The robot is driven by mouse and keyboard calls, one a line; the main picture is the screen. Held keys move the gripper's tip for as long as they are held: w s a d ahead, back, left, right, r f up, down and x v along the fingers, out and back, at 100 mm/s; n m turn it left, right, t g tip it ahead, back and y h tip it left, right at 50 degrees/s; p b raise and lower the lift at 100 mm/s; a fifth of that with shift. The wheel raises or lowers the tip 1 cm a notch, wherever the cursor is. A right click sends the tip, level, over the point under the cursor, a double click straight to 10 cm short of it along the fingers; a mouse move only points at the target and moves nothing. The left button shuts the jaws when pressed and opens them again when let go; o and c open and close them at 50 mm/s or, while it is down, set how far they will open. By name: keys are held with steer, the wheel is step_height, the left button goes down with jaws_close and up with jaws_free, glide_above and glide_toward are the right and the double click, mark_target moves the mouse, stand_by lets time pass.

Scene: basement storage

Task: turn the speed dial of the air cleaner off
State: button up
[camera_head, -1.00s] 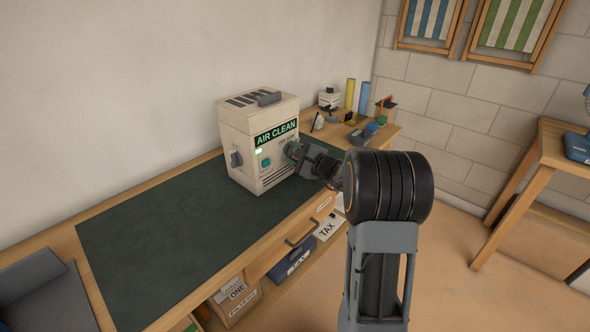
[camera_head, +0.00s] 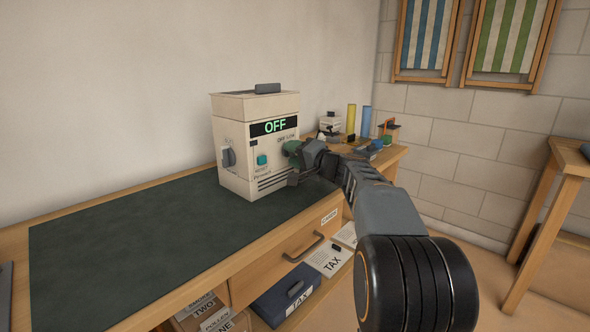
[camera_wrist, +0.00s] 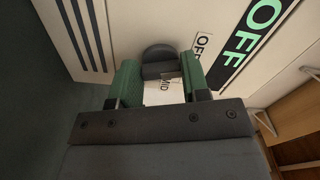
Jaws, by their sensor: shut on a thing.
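The air cleaner (camera_head: 258,172) is a cream box standing on the dark mat of the workbench. Its display (camera_head: 274,127) reads "OFF" in green letters, and the display also shows in the wrist view (camera_wrist: 252,38). In the wrist view the speed dial (camera_wrist: 157,55) is a dark round knob with a bar, with labels beside it that are partly hidden. My gripper (camera_wrist: 158,74), with green finger pads, is shut on the dial's bar. In the head view my gripper (camera_head: 297,157) is at the right of the front panel and hides the dial.
A dark grey knob (camera_head: 229,158) is on the cleaner's left side face, and a teal button (camera_head: 262,160) is on the front. Small tools and yellow and blue cylinders (camera_head: 351,119) stand at the bench's far end. The dark mat (camera_head: 130,235) is clear to the left.

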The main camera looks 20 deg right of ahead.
steer(key=shift+f+n+b, duration=0.1)
steer(key=shift+n+b, duration=0.65)
steer(key=shift+n, duration=0.15)
steer(key=o, duration=0.9)
steer(key=shift+d, duration=0.1)
steer(key=p+v, duration=0.2)
steer(key=v, duration=1.1)
steer(key=shift+s, duration=0.3)
